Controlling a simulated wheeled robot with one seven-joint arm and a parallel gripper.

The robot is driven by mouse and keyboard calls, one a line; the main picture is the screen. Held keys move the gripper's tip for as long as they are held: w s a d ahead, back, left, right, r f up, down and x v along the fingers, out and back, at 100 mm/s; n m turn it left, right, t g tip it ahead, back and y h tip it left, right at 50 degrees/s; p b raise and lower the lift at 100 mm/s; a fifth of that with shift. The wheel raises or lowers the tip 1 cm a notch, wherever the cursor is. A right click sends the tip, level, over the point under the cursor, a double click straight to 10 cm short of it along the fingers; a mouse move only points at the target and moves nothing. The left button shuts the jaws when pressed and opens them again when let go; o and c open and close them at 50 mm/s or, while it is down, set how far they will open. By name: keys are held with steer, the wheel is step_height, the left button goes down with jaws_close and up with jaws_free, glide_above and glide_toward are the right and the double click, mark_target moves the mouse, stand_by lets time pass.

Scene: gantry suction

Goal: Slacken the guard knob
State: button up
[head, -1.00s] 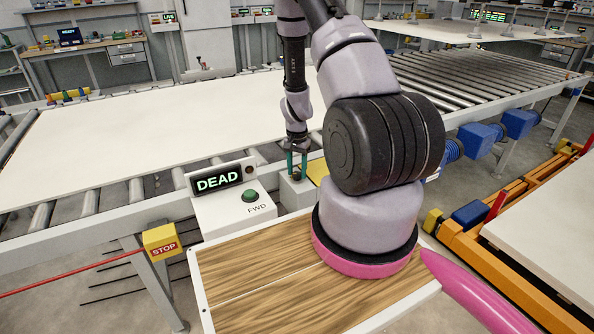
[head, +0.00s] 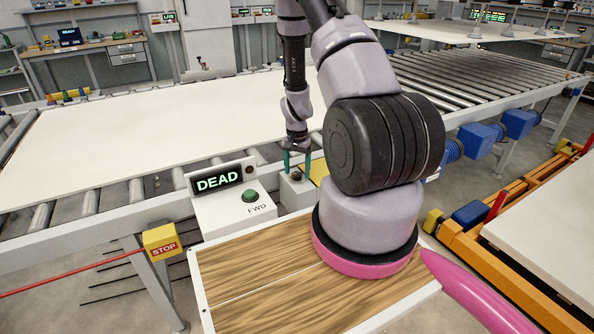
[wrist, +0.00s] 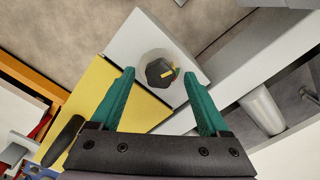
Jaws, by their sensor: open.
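The dark faceted knob (wrist: 160,72) has a yellow bar on its face and sits on a pale round base, with small green and red marks at its right edge. In the head view the knob (head: 296,175) is on top of a small grey box (head: 297,195) beside the conveyor. My gripper (head: 297,168) points down over it with teal fingers spread. In the wrist view my gripper (wrist: 159,75) is open, one finger on each side of the knob with clear gaps. The exact height of the fingertips against the knob is hard to tell.
A yellow plate (wrist: 112,92) adjoins the grey box. A control box (head: 225,210) reading DEAD, with a green FWD button (head: 250,196), stands left of it. A yellow STOP box (head: 162,242) is on the conveyor's side. A large white sheet (head: 150,125) covers the rollers.

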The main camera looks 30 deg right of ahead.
mark_target(297, 173)
step_height(297, 173, up, 11)
steer(key=shift+f, duration=0.2)
